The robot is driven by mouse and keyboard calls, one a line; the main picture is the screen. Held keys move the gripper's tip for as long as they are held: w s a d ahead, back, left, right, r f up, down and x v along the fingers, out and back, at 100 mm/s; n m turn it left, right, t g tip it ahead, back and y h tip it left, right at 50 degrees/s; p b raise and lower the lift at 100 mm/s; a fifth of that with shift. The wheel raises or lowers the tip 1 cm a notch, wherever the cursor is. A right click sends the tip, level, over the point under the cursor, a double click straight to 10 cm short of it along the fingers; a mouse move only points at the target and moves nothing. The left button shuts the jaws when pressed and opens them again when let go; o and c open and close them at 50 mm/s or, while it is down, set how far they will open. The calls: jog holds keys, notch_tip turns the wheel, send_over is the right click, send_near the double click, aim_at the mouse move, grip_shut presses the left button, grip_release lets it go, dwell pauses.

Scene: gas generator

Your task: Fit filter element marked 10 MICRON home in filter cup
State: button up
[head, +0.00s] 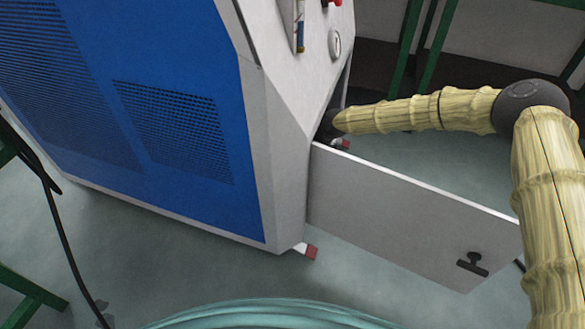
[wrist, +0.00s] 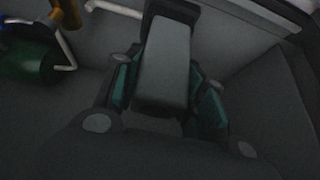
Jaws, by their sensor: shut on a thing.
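In the wrist view my gripper (wrist: 165,98) is shut on a grey, elongated piece (wrist: 163,62), with a teal-padded finger on each side of it. The piece points away from my palm. It may be the filter element, but no marking on it can be read. In the head view my arm reaches behind the open panel into the cabinet's side, and the gripper is hidden there. I cannot make out the filter cup for certain in either view.
The blue and white generator cabinet (head: 180,110) stands at the left. Its open panel door (head: 400,215) sticks out to the right, below my forearm. In the dark wrist view a green cylinder (wrist: 28,62), an orange pipe (wrist: 70,16) and a white pipe (wrist: 115,9) lie at upper left.

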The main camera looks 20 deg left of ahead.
jog(key=shift+w+a+f, duration=0.1)
jog(key=shift+a, duration=1.15)
jog(key=shift+f+b, duration=1.3)
jog(key=shift+f, duration=0.55)
jog(key=shift+c, duration=0.4)
jog(key=shift+r, duration=0.1)
jog(key=o, duration=1.2)
jog(key=shift+o, duration=0.2)
jog(key=p+v, duration=0.5)
jog(key=v, duration=0.7)
jog(key=shift+d, duration=0.1)
